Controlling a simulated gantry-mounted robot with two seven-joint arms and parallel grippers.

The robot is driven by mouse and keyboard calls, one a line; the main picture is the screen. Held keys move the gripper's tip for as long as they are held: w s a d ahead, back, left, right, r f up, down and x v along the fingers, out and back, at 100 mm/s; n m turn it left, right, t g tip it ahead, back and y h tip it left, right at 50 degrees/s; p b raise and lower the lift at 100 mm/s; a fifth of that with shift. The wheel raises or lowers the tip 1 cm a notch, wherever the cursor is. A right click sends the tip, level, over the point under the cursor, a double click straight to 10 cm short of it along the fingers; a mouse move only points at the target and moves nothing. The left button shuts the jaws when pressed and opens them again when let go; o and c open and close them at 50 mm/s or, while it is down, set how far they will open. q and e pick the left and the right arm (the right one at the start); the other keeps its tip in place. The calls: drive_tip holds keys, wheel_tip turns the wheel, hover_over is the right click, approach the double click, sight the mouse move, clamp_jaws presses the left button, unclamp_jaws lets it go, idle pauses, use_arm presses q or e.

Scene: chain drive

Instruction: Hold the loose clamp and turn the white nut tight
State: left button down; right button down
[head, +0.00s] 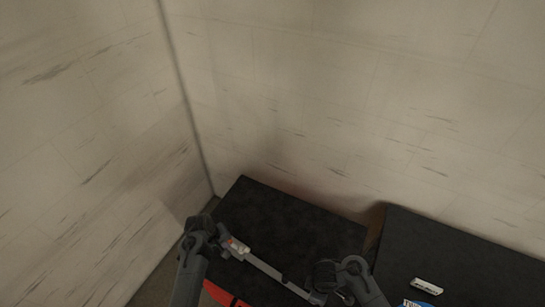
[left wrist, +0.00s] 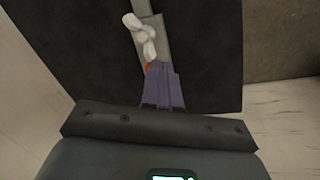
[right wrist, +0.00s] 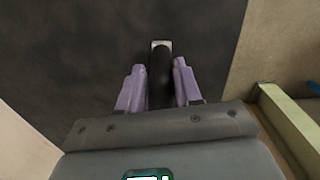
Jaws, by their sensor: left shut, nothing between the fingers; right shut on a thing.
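The loose clamp is a long grey bar (head: 275,271) lying slantwise over the black table top in the head view. The white nut (left wrist: 140,37) has wing-like lobes and sits on the grey bar (left wrist: 155,42) in the left wrist view. It also shows small and pale in the head view (head: 238,245). My left gripper (left wrist: 161,70) is shut and empty, its purple fingertips just below the nut, close to a small orange-red part (left wrist: 149,68). My right gripper (right wrist: 158,68) is shut on the clamp's black handle (right wrist: 160,85), which has a pale tip. The head view barely shows my right fingers.
The black table top (head: 270,212) has bare room behind the clamp. A red piece (head: 222,295) shows at its front left. A second black surface (head: 440,250) on the right holds a small white item (head: 427,286) and a blue one (head: 416,304). Pale walls stand behind and left.

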use_arm(q)
drive_tip(key=shift+r, duration=0.3)
use_arm(e)
drive_tip(key=c, duration=0.7)
unclamp_jaws()
